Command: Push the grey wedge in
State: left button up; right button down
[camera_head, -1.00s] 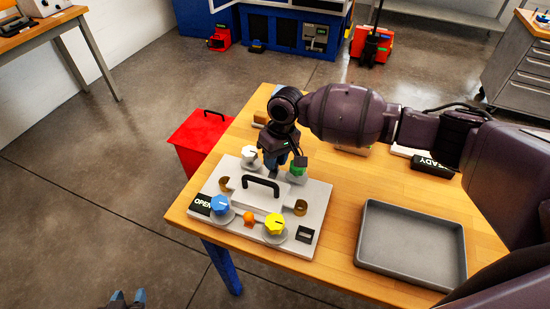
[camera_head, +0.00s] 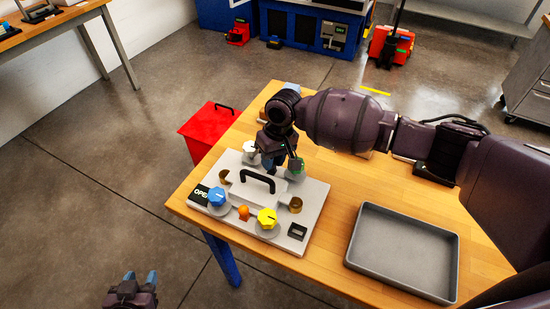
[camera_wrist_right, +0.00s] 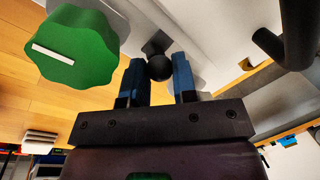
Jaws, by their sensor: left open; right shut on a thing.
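A light grey panel box (camera_head: 300,187) lies on the wooden table with a black bar handle (camera_head: 257,176) on its raised middle. My right gripper (camera_head: 270,165) is at the box's far side, between the white knob (camera_head: 249,150) and the green knob (camera_head: 296,167). In the right wrist view its blue fingers (camera_wrist_right: 158,80) are shut on a dark round knob (camera_wrist_right: 159,66) with a short dark stem. No wedge shape shows clearly; I cannot tell whether this knob belongs to the grey wedge. My left gripper (camera_head: 140,279) is open and empty at the bottom left, over the floor.
A blue knob (camera_head: 217,197), an orange piece (camera_head: 243,213) and a yellow knob (camera_head: 267,219) sit along the box's near side. A grey tray (camera_head: 352,265) stands to the right. A red bin (camera_head: 205,130) stands behind left.

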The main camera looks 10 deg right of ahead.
jog(key=c, duration=0.9)
grip_release()
jog(key=shift+d, duration=0.1)
